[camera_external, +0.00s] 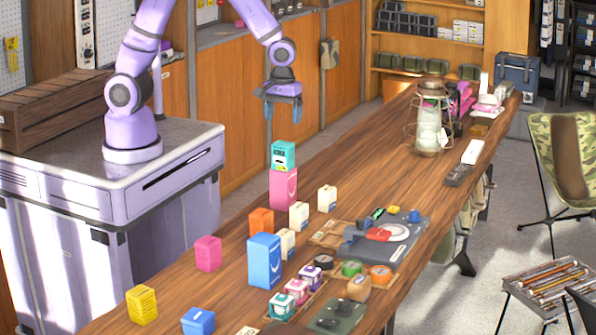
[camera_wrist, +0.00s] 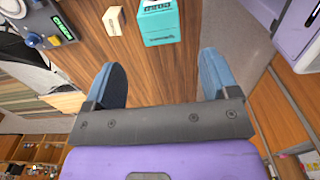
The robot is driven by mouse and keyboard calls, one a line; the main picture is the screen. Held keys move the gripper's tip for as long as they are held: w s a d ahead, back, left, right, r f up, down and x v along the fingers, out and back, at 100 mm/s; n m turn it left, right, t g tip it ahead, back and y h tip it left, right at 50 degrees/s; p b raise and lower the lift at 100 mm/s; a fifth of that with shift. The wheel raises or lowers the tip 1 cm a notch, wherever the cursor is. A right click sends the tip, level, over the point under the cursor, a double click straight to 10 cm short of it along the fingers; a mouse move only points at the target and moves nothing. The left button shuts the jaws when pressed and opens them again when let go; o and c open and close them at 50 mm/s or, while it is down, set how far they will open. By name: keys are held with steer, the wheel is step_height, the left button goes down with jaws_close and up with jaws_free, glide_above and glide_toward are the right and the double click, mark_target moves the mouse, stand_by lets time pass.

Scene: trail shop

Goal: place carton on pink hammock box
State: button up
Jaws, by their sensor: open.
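The pink hammock box (camera_external: 283,190) stands upright on the wooden table. A teal carton (camera_external: 283,156) sits upright on top of it, roughly lined up with its edges. My gripper (camera_external: 283,103) hangs above and apart from the teal carton, with its fingers pointing down. In the wrist view my gripper (camera_wrist: 160,62) has its two blue fingers spread wide with nothing between them. The teal carton (camera_wrist: 158,22) shows beyond the fingertips. The pink box is hidden in that view.
Cream cartons (camera_external: 327,198) stand close to the right of the stack. An orange box (camera_external: 261,222) and a blue box (camera_external: 264,261) stand nearer the camera. A lantern (camera_external: 432,118) stands farther along the table. The tabletop behind the stack is clear.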

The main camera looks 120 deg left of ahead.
steer(key=shift+r, duration=0.65)
steer(key=s+d+r+m+t, duration=0.1)
steer(key=s+d+r+m, duration=0.35)
steer(key=r, duration=0.35)
steer(key=s+d+r+m+t, duration=0.2)
steer(key=s+d+r+m, duration=0.25)
steer(key=r, duration=0.35)
steer(key=s+d+r+m+t, duration=0.1)
steer(key=s+d+r+m, duration=0.2)
steer(key=s, duration=0.3)
steer(key=s+d+r+m+t, duration=0.1)
steer(key=s+d+r+m, duration=0.2)
steer(key=s+m, duration=0.3)
steer(key=shift+s+d, duration=0.45)
steer(key=shift+s, duration=0.35)
